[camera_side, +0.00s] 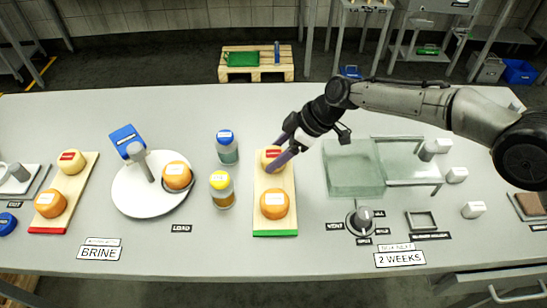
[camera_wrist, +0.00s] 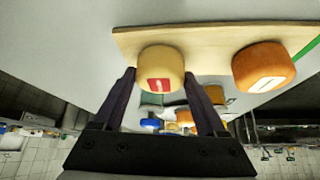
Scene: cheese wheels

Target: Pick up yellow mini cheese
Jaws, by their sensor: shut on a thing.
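The yellow mini cheese (camera_side: 269,155) has a red label and is at the far end of a wooden board (camera_side: 259,189) with a green front edge. My gripper (camera_side: 284,151) reaches it from the right and is shut on it. In the wrist view the yellow cheese (camera_wrist: 161,70) sits between the fingertips (camera_wrist: 161,78), close against the board (camera_wrist: 215,48). I cannot tell whether it still touches the board. An orange cheese (camera_side: 274,203) with a white label is nearer on the same board, apart from my gripper.
A blue-capped jar (camera_side: 227,150) and a yellow-capped jar (camera_side: 222,192) stand left of the board. A white round plate (camera_side: 130,200) holds another orange cheese (camera_side: 177,175). A glass tank (camera_side: 352,172) is to the right, beside a dial (camera_side: 359,219). The table front is mostly clear.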

